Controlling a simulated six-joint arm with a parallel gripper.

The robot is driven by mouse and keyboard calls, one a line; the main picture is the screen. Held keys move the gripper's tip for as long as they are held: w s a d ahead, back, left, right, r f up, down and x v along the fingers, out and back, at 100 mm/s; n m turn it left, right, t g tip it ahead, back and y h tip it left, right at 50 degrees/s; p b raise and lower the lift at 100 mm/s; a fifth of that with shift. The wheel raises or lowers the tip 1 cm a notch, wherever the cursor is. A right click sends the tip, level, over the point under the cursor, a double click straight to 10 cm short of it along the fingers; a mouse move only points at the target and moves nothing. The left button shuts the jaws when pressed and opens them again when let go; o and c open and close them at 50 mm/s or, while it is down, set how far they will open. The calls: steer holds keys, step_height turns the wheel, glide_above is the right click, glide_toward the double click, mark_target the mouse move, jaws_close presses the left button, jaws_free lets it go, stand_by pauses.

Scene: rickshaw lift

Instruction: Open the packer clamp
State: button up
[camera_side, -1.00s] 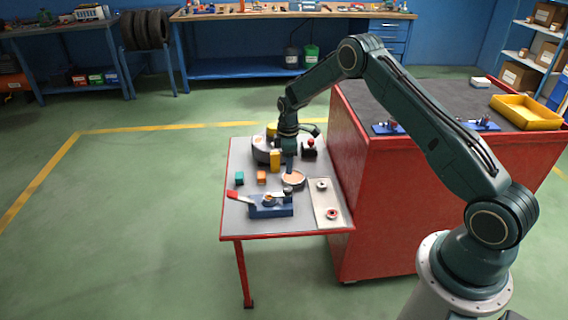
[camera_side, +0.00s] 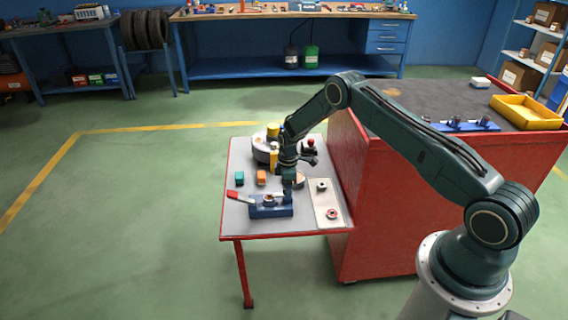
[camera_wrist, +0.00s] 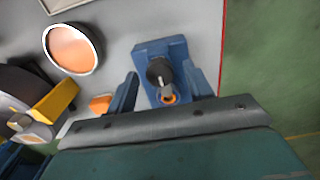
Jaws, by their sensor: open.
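In the wrist view the blue clamp body (camera_wrist: 150,50) carries a dark round knob (camera_wrist: 159,70) and an orange ring (camera_wrist: 168,98). My gripper (camera_side: 288,197) points down over the right end of the clamp. In the wrist view my open gripper (camera_wrist: 162,78) has one blue finger on each side of the knob. I cannot tell whether the fingers touch it. The red lever tip is hidden in the wrist view.
A pale plate (camera_side: 327,214) with ring parts lies to the right of the clamp. A round copper-coloured dish (camera_wrist: 72,49) is close by. Orange (camera_side: 262,177) and teal (camera_side: 239,179) blocks stand behind.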

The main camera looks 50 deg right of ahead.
steer(key=shift+c, duration=0.4)
steer(key=c, duration=0.9)
steer(key=shift+m, duration=0.4)
steer(key=m, duration=0.8)
steer(key=shift+m, duration=0.3)
steer(key=m, duration=0.4)
steer(key=shift+m, duration=2.3)
